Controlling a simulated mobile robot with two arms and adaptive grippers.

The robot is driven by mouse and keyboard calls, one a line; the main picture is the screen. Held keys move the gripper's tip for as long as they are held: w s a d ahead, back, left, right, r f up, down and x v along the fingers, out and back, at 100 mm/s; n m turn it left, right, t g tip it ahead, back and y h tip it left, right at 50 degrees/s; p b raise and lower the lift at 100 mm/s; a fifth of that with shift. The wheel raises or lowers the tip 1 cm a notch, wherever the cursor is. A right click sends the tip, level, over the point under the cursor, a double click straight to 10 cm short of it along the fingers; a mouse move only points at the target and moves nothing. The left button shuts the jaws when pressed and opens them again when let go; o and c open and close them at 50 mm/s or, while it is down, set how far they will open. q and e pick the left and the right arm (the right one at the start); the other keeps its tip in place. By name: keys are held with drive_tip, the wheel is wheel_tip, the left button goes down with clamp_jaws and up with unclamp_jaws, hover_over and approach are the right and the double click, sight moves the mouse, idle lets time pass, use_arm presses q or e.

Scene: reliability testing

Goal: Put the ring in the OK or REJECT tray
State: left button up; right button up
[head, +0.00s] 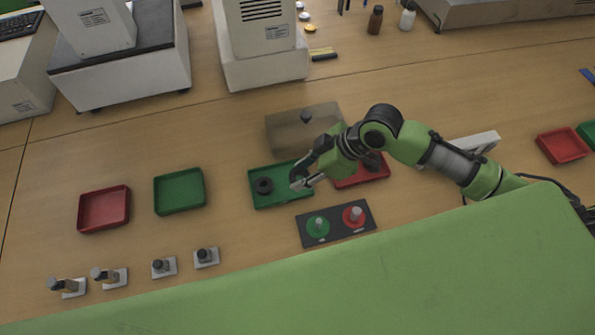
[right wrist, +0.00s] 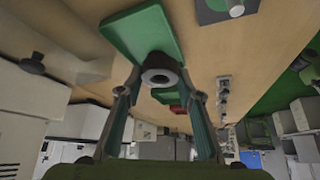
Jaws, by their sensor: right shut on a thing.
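My right gripper (head: 302,178) is over the right part of the green tray (head: 281,203) in the middle of the table. In the right wrist view my right gripper (right wrist: 160,88) is shut on a dark ring (right wrist: 160,76) with a pale centre, between its fingertips. Another dark ring (head: 264,185) lies in the left part of that green tray, which also shows in the right wrist view (right wrist: 125,28). A red tray (head: 348,183) lies to its right, partly hidden by my right gripper. My left gripper is out of view.
A dark panel (head: 335,236) with a green and a red round piece lies in front of the trays. A brownish box (head: 285,130) with a dark knob stands behind them. Another green tray (head: 180,191) and red tray (head: 104,209) lie left. Several small fixtures (head: 164,267) stand front left.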

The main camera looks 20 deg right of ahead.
sight(299, 170)
drive_tip(key=w+f, duration=0.3)
drive_tip(key=f, duration=0.1)
drive_tip(key=shift+w+d+f, duration=0.1)
drive_tip(key=shift+w+f, duration=0.25)
drive_tip(key=shift+w, duration=0.05)
drive_tip(key=shift+w+f, duration=0.5)
drive_tip(key=shift+f, duration=0.15)
wheel_tip(299, 170, down, 2)
drive_tip(key=shift+f+p, duration=0.1)
drive_tip(key=shift+p, duration=0.7)
drive_tip(key=shift+f, duration=0.35)
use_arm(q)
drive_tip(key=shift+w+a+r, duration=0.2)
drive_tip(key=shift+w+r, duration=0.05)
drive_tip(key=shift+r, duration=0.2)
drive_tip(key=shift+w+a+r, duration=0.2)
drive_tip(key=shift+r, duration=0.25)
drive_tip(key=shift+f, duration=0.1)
use_arm(e)
drive_tip(key=shift+f, duration=0.1)
drive_tip(key=o, duration=1)
